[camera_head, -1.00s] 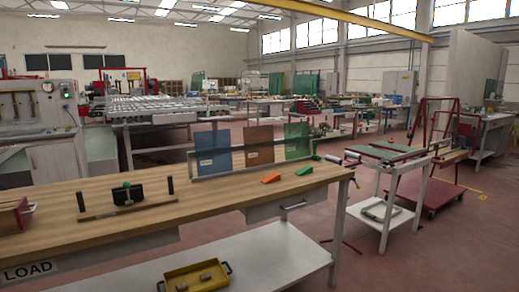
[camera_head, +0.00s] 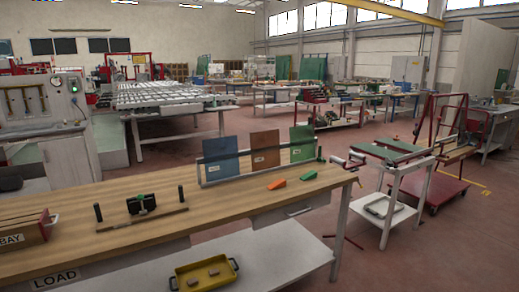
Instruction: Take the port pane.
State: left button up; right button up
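Three coloured panes stand upright side by side in a rack (camera_head: 207,184) at the back edge of the wooden bench. The blue pane (camera_head: 221,158) is on the left, the brown pane (camera_head: 265,151) in the middle and the green pane (camera_head: 302,143) on the right. Each bears a small pale label too small to read, so I cannot tell which is the port pane. Neither of my grippers is in view.
A yellow tray (camera_head: 205,273) is on the lower shelf. Red floor lies right of the bench.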

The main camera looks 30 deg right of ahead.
aim_at(265, 145)
jog(key=i+l+u, duration=0.15)
jog(key=l+u, duration=1.2)
jog(key=l, duration=0.55)
jog(key=k+l+u, duration=0.1)
jog(key=l, duration=0.55)
jog(key=k+l+u, duration=0.1)
jog(key=l, duration=0.55)
jog(key=k+l+u, duration=0.1)
jog(key=l, duration=0.55)
